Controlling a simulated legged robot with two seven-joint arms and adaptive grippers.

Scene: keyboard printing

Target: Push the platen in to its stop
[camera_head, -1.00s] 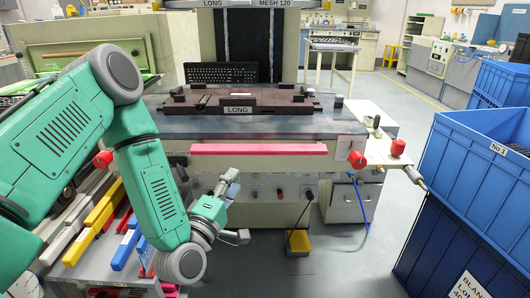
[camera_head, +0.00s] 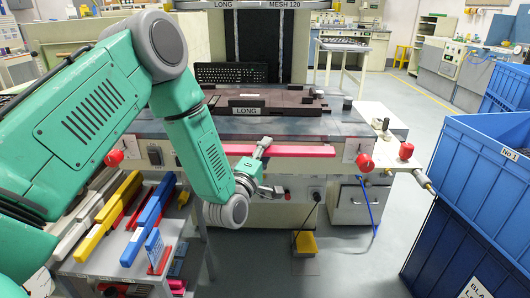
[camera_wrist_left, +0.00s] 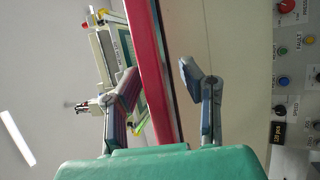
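The platen appears to be the slab on the printing machine that carries the dark brown fixture (camera_head: 285,98) with the LONG label. A red bar (camera_head: 305,151) runs along the machine's front edge below it. In the left wrist view, the red bar (camera_wrist_left: 150,70) passes between the two spread fingers, with a gap visible on the lower-finger side. The left gripper is open. The right gripper is out of view.
A black keyboard (camera_head: 231,73) lies behind the fixture. Red knobs (camera_head: 364,162) flank the bar. A rack with yellow, blue and red bars (camera_head: 108,216) stands at left. Blue crates (camera_head: 470,170) stand at right. Floor in front is clear around a yellow pedal (camera_head: 306,245).

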